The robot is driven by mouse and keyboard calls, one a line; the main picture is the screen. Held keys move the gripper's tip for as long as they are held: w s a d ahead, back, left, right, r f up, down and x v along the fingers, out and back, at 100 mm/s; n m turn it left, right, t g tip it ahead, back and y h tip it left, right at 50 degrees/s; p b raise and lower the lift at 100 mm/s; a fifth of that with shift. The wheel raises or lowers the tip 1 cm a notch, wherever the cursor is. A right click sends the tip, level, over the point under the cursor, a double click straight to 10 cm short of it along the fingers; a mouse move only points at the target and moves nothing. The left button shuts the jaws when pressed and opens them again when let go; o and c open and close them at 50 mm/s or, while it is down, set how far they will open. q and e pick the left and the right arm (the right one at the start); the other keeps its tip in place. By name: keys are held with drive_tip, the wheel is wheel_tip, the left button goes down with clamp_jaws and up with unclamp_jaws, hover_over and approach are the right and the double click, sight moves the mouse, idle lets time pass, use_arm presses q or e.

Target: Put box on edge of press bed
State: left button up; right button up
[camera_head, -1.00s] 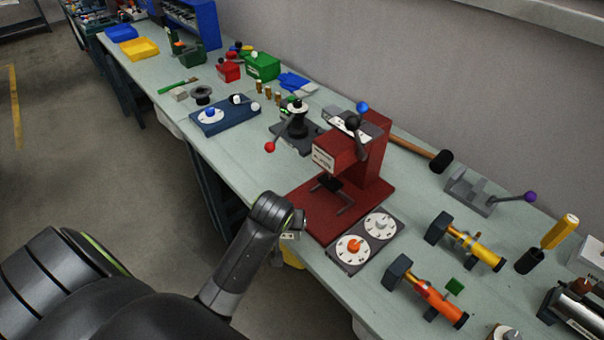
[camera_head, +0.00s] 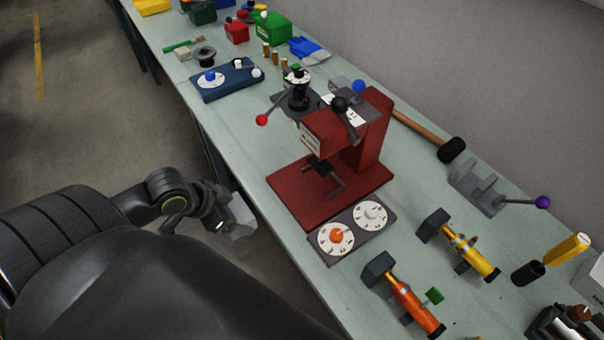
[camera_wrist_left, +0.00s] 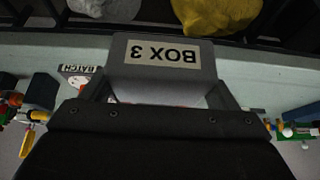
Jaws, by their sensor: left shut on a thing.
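My left gripper (camera_head: 224,207) is shut on a grey box (camera_head: 241,219). It holds the box off the left edge of the workbench, over the floor side. In the left wrist view the box (camera_wrist_left: 160,80) sits between the two fingers of my left gripper (camera_wrist_left: 158,92), and its label reads "BOX 3", upside down. The red press stands on the bench to the right of the gripper. Its flat red press bed (camera_head: 290,193) reaches close to the bench's left edge. The box is apart from the bed. My right gripper is not in view.
A panel with two dials (camera_head: 350,233) lies just in front of the press bed. An orange tool (camera_head: 412,306) and a yellow tool (camera_head: 468,250) lie farther right. A blue panel (camera_head: 227,80) and a black lever device (camera_head: 298,95) stand behind the press.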

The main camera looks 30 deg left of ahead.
use_arm(q)
drive_tip(key=w+d+p, duration=0.1)
drive_tip(key=w+d, duration=0.2)
drive_tip(key=w, duration=0.3)
drive_tip(key=p, duration=0.3)
hover_over(302, 192)
drive_tip(key=s, duration=0.2)
drive_tip(key=shift+w+a, duration=0.15)
drive_tip(key=shift+a, duration=0.15)
wheel_tip(302, 192, down, 3)
drive_tip(key=shift+r, duration=0.15)
drive_tip(key=shift+f, duration=0.4)
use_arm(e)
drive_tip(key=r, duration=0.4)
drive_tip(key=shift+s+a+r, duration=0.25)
use_arm(q)
drive_tip(key=shift+f, duration=0.1)
drive_tip(key=o, duration=1.1)
drive_tip(key=shift+c, duration=0.2)
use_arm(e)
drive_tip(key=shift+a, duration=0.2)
